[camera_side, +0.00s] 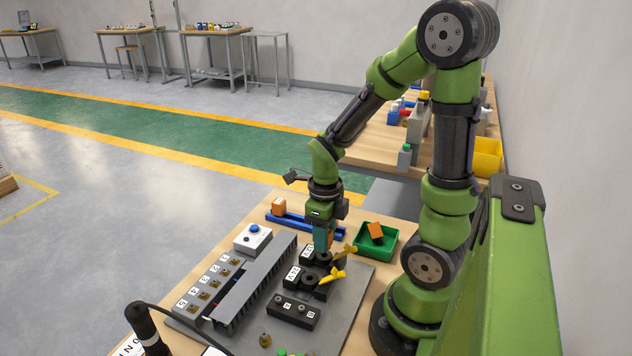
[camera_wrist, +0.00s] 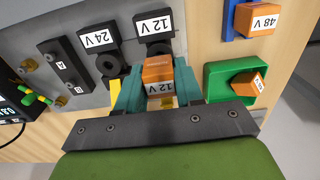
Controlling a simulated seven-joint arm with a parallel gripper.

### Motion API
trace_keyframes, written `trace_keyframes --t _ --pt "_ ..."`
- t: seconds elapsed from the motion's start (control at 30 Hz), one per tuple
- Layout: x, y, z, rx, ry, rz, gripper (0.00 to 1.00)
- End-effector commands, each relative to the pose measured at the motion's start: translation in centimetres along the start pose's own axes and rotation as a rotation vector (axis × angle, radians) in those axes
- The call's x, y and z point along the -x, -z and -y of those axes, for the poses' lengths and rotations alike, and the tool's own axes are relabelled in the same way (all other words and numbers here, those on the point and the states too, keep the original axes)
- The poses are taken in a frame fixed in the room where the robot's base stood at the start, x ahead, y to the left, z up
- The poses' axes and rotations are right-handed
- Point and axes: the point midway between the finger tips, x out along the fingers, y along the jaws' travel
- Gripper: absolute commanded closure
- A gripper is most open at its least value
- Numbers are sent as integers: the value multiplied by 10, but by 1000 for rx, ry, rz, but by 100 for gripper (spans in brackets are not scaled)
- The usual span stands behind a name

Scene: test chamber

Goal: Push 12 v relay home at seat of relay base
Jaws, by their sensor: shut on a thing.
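My gripper (camera_side: 321,240) points down over the relay bases, its teal fingers shut on the orange 12 V relay (camera_wrist: 158,72). The relay's "12 V" label shows between the fingers in the wrist view. The black relay base labelled 12 V (camera_wrist: 153,28) lies just beyond the relay there; in the side view the base (camera_side: 308,254) is directly by the fingertips. The fingers and relay hide the seat, so I cannot tell whether the relay touches it or how deep it sits. A yellow lever (camera_side: 345,249) sticks out beside this base.
A 24 V base (camera_wrist: 97,45) with a yellow lever (camera_side: 333,276) adjoins. A green tray (camera_side: 388,246) holds an orange relay (camera_side: 375,231). A blue rail (camera_side: 303,223) carries a 48 V relay (camera_wrist: 256,19). A grey slotted duct (camera_side: 255,282) runs alongside.

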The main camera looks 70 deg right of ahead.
Motion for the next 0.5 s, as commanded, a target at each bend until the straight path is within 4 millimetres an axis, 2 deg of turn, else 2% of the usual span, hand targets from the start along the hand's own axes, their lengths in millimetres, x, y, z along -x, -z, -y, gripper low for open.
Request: trace_keyframes --t 0.5 --pt "-8 0 0 1 -1 -2 95"
